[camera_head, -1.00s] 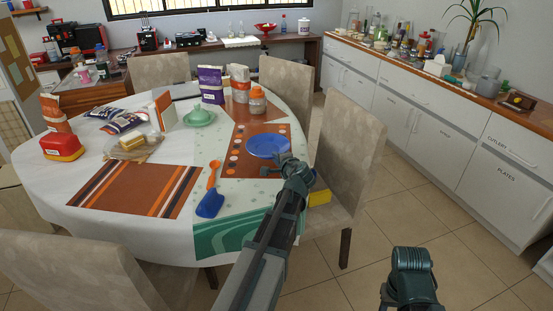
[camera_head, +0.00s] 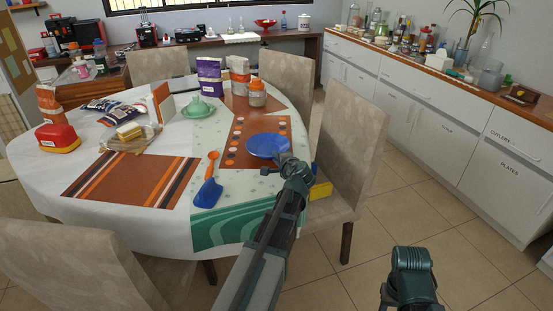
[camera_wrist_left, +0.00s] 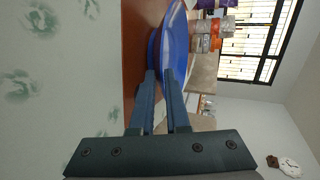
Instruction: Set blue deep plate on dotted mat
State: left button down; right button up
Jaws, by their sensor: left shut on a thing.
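The blue deep plate (camera_head: 267,145) is over the right part of the dotted mat (camera_head: 236,158), a brown mat with a border of pale dots. In the left wrist view the plate (camera_wrist_left: 176,40) shows edge-on, its base close to the brown mat surface (camera_wrist_left: 134,60); I cannot tell whether they touch. My left gripper (camera_head: 277,163) is shut on the plate's near rim. Its two fingers (camera_wrist_left: 163,80) have the rim between them in the left wrist view. The right arm shows only in part at the bottom right, without its fingers.
A blue spatula with an orange handle (camera_head: 208,191) lies left of the dotted mat. A green lidded dish (camera_head: 198,108), an orange-lidded jar (camera_head: 257,94) and a purple bag (camera_head: 210,82) stand farther back. A chair (camera_head: 352,135) is close on the right. The striped mat (camera_head: 125,181) is bare.

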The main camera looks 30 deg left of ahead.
pick_arm(q)
jog(key=shift+f, duration=0.2)
dwell(0.4)
jog(key=c, duration=1.2)
grip_release()
jog(key=shift+c, duration=0.2)
jog(key=shift+s+d+r, duration=0.2)
jog(key=shift+s+d, duration=0.1)
jog(key=shift+d, duration=0.05)
jog(key=shift+p+v, duration=0.45)
jog(key=shift+v, duration=1)
jog(key=shift+s, duration=0.1)
jog(key=o, duration=0.6)
jog(key=shift+c, duration=0.2)
jog(key=shift+d, duration=0.1)
